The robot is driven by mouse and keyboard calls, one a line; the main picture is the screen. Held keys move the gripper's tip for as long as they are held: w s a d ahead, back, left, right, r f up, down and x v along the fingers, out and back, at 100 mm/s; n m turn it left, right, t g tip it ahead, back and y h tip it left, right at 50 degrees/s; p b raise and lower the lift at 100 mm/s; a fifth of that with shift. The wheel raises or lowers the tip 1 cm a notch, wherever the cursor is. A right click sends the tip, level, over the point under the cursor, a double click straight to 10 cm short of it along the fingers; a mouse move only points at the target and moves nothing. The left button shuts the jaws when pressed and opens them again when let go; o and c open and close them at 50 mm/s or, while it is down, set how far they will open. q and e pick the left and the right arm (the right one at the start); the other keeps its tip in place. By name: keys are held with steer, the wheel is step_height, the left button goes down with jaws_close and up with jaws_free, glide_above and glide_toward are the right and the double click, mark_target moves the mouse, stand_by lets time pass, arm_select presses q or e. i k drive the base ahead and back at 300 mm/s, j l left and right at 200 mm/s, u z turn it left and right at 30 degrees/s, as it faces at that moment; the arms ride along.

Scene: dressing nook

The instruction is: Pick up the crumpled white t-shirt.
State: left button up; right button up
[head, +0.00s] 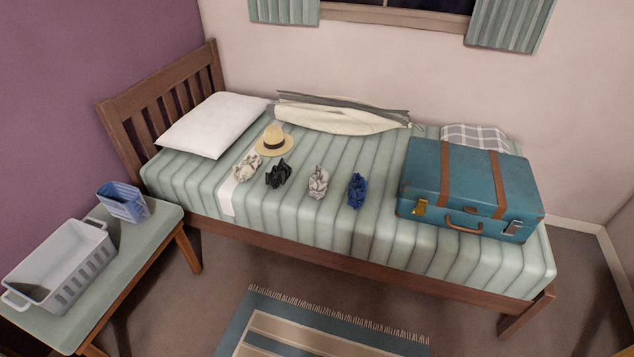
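Several small crumpled cloth bundles lie in a row on the striped bed (300,222). The leftmost, an off-white bundle (247,167), looks most like the crumpled white t-shirt; it lies just below the straw hat, near the pale strip across the bed. To its right are a black bundle (278,173), a light grey bundle (318,182) and a blue bundle (357,190). The off-white and light grey bundles are close in colour, and the garment types are too small to tell. Neither of my grippers shows in the head view.
A straw hat (274,141) and white pillow (214,124) lie behind the bundles. A closed teal suitcase (480,187) fills the bed's right part. A long cream bag (335,117) lies along the wall. A grey basket (62,268) and blue bin (124,203) stand on the left bench.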

mark_target(318, 180)
steer(key=i+z, duration=0.15)
steer(key=i, duration=0.35)
steer(key=i+j+z, duration=0.1)
steer(key=i, duration=0.45)
steer(key=i+j+z, duration=0.15)
steer(key=i, duration=0.35)
steer(key=i+j+z, duration=0.15)
steer(key=i, duration=0.35)
steer(key=j, duration=0.1)
